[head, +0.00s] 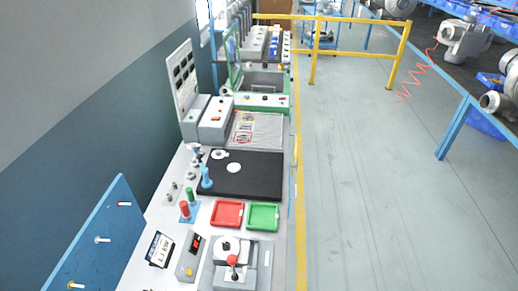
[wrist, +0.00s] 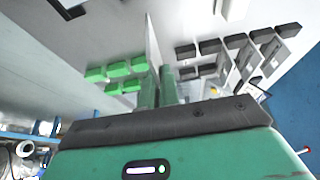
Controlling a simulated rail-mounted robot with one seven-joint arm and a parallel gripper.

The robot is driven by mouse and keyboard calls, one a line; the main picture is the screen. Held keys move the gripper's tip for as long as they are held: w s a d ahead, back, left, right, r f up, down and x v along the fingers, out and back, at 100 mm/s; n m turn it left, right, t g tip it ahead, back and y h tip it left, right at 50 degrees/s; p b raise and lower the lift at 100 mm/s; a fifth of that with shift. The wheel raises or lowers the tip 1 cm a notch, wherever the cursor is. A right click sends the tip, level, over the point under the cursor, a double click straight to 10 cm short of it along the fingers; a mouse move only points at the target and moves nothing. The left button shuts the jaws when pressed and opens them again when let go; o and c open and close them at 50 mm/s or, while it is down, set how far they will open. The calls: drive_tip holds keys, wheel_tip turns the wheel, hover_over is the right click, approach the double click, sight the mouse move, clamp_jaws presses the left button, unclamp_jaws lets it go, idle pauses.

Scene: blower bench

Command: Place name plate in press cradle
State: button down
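My gripper (wrist: 160,88) shows only in the wrist view, as a green body with a black edge and two narrow greenish fingers close together beyond it. Whether they are apart or shut is unclear, and I see nothing certain between them. In the head view, a grey fixture with a red-knobbed lever (head: 233,261) stands at the near end of the bench. A white disc (head: 233,168) lies on a black mat (head: 255,182), with another round white piece at its upper left. I cannot pick out the name plate or the press cradle for sure.
A red tray (head: 227,213) and a green tray (head: 263,216) sit side by side on the bench. A blue pegboard (head: 95,240) stands at the left. A green-framed machine (head: 262,101) is farther back.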

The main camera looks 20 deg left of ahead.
drive_tip(key=w+d+r+m, duration=0.1)
drive_tip(key=w+d+r, duration=0.5)
drive_tip(key=w+d, duration=0.35)
drive_tip(key=w+d+r+m, duration=0.1)
drive_tip(key=w+d+r, duration=0.5)
drive_tip(key=w+d, duration=0.4)
drive_tip(key=s+r+p, duration=0.9)
drive_tip(key=r+p, duration=0.3)
drive_tip(key=p, duration=0.4)
drive_tip(key=shift+s+d+r+h, duration=0.2)
drive_tip(key=shift+s+r+h, duration=0.05)
drive_tip(key=shift+r+h, duration=0.05)
